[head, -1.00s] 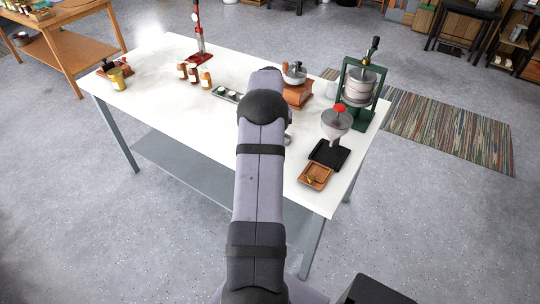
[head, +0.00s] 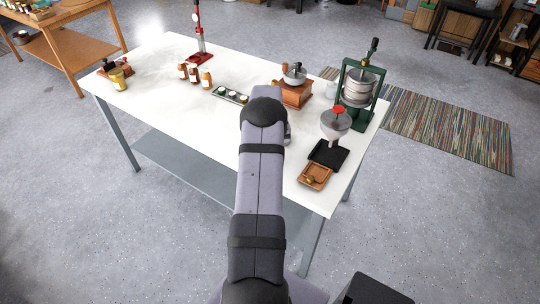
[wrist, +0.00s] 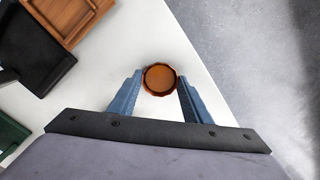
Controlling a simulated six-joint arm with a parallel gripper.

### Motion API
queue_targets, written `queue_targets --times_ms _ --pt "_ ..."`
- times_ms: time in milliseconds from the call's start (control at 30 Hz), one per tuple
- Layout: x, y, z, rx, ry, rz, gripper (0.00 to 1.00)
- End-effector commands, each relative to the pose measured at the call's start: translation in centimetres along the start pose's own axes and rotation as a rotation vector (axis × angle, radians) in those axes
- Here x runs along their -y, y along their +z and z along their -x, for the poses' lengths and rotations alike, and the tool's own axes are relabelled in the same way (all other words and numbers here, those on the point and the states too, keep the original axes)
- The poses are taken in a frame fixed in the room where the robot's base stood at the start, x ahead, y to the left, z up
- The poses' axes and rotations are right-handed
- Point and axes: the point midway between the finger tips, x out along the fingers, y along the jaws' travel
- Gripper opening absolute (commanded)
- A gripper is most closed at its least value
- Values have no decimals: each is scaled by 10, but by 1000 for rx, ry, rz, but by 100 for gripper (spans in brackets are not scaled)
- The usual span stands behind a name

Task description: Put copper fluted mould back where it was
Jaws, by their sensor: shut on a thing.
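The copper fluted mould (wrist: 160,79) is a small round orange-brown cup with a scalloped rim, seen from above in the wrist view. My gripper (wrist: 159,84) is shut on it, with one blue finger on each side of the mould. White tabletop (wrist: 180,42) lies below and around it. I cannot tell whether the mould touches the table or hangs just above it. In the head view my arm hides the gripper and the mould.
A wooden tray (head: 314,176) and a black tray (head: 328,155) under a grey funnel device (head: 336,122) stand at the table's right end. A green press (head: 359,90) and a wooden grinder (head: 295,88) stand behind. The table's edge runs close to the mould's right.

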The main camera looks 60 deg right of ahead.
Motion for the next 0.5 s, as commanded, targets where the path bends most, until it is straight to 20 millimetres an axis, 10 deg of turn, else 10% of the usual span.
queue_targets --times_ms 167,200,267,500 --pt "0 0 -4 0 0 0 28" --pt "0 0 -3 0 0 0 51" --pt "0 0 -3 0 0 0 63" --pt "0 0 -3 0 0 0 63"
